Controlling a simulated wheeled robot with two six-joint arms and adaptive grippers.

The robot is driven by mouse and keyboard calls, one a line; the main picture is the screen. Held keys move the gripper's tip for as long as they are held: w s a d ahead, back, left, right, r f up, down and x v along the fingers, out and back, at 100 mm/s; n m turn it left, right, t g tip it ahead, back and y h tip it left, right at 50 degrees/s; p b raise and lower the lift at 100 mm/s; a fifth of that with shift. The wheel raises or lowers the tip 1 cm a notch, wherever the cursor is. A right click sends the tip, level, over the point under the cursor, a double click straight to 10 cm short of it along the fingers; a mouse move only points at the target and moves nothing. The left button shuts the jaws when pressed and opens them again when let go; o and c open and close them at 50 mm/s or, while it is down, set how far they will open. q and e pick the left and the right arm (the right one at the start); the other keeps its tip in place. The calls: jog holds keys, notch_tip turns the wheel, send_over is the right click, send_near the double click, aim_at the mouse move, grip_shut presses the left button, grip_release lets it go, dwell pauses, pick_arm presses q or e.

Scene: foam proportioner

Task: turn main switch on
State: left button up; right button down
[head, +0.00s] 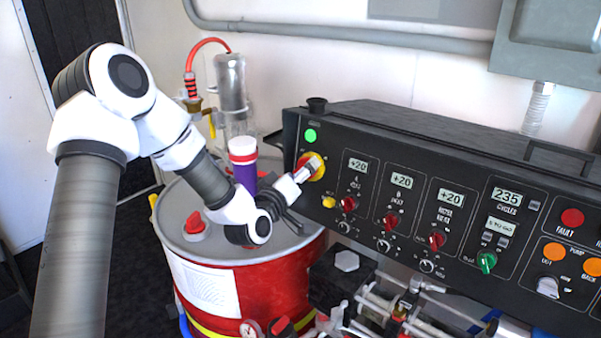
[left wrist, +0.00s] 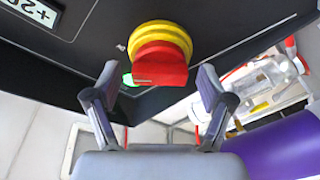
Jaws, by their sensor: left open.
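The main switch is a red knob on a yellow ring (head: 315,167) at the left end of the black control panel. In the left wrist view the red knob (left wrist: 160,66) lies centred between my left fingertips, its flat handle pointing toward the gripper. My left gripper (head: 303,172) reaches up to the switch from the lower left and hides part of it. In the left wrist view the left gripper (left wrist: 158,88) is open, with a gap between each finger and the knob. My right gripper is in neither view.
The black control panel (head: 375,225) carries displays and smaller knobs. A green light (head: 310,135) glows above the switch. A red drum (head: 265,285) and a purple cylinder (head: 244,172) stand close to my left arm. Hoses and fittings crowd below the panel.

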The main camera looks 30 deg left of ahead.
pick_arm(q)
jog(key=s, duration=0.7)
jog(key=shift+s+d, duration=0.2)
jog(key=shift+d, duration=0.25)
jog(key=shift+f, duration=0.1)
jog(key=s+d+f+m+g+h, duration=0.1)
jog(key=s+d+f+m+g, duration=0.15)
jog(key=f, duration=0.65)
jog(key=s+d+f+m+g+h, duration=0.15)
jog(key=s+d+f+g, duration=0.25)
jog(key=f, duration=0.5)
jog(key=s+d+f+m+g+h, duration=0.1)
jog(key=s+d+f+m+g, duration=0.2)
jog(key=f, duration=0.6)
jog(key=s+d+f+m+g, duration=0.1)
jog(key=s+f+g, duration=0.3)
jog(key=s, duration=0.5)
jog(key=s+d+f+m+g+y, duration=0.1)
jog(key=s+f+g, duration=0.3)
jog(key=s+f, duration=0.5)
jog(key=shift+s+d+m+g, duration=0.3)
jog(key=shift+s+d+g, duration=0.05)
jog(key=shift+s+d, duration=0.4)
